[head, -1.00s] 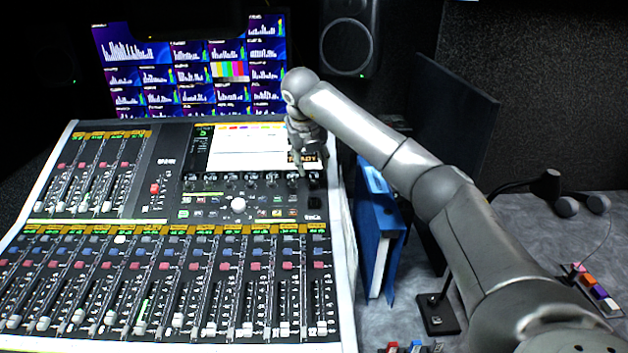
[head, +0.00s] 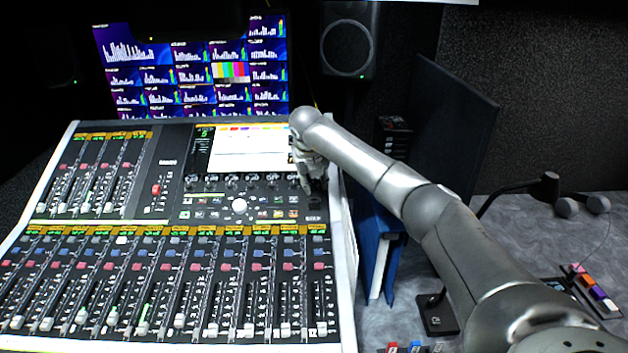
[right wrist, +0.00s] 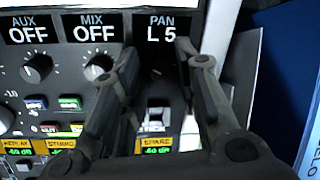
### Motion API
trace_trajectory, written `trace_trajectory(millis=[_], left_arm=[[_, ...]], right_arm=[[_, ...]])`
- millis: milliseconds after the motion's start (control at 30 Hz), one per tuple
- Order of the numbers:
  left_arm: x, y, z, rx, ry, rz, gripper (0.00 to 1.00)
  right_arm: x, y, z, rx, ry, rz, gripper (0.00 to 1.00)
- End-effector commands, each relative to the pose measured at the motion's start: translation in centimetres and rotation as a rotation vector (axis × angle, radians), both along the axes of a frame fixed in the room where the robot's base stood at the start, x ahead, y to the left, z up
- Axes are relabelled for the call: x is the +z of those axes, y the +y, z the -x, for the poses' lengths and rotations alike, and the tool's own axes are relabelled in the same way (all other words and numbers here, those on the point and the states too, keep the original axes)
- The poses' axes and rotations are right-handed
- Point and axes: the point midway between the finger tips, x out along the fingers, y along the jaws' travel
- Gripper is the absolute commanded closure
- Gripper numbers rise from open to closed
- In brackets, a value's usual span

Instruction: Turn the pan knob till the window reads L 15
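The right wrist view shows the PAN window (right wrist: 162,28), which reads L 5. The pan knob below it is not clearly visible; that spot is dark, between the fingers. My right gripper (right wrist: 158,60) is pointed at the console with its fingers apart, one on each side of this dark spot. I cannot tell whether they touch the knob. In the head view, my right gripper (head: 313,183) is over the right end of the knob row, below the console screen (head: 250,150), and hides that end. My left gripper is not in view.
The AUX knob (right wrist: 38,67) and MIX knob (right wrist: 98,67) sit left of the fingers; both their windows read OFF. A blue binder (head: 378,245) stands close to the right of the mixing console (head: 70,220). A desk microphone (head: 437,312) is farther right.

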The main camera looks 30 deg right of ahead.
Motion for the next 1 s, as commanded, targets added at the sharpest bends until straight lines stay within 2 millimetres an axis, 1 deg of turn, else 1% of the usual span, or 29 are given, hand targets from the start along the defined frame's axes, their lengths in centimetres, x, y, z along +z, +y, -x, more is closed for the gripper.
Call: trace_trajectory(millis=[33, 167, 200, 467, 633, 767, 1000], left_arm=[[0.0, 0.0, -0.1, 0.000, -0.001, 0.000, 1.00], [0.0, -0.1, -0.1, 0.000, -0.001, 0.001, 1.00], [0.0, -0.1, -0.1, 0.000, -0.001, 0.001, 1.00], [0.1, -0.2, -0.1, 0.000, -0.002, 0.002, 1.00], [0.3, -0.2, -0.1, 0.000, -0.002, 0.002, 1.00], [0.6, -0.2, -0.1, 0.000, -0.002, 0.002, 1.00], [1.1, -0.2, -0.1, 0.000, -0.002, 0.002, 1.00]], right_arm=[[0.0, 0.0, 0.0, 0.000, 0.000, 0.000, 0.81], [0.0, 0.0, 0.0, 0.000, 0.000, 0.000, 0.98], [0.0, 0.0, 0.0, 0.000, 0.000, 0.000, 1.00], [0.1, 0.0, 0.0, 0.015, 0.003, 0.006, 1.00], [0.2, -0.1, 0.0, 0.071, 0.016, 0.027, 1.00], [0.2, 0.0, 0.0, 0.148, 0.032, 0.055, 1.00], [0.2, 0.0, 0.1, 0.344, 0.076, 0.127, 1.00]])
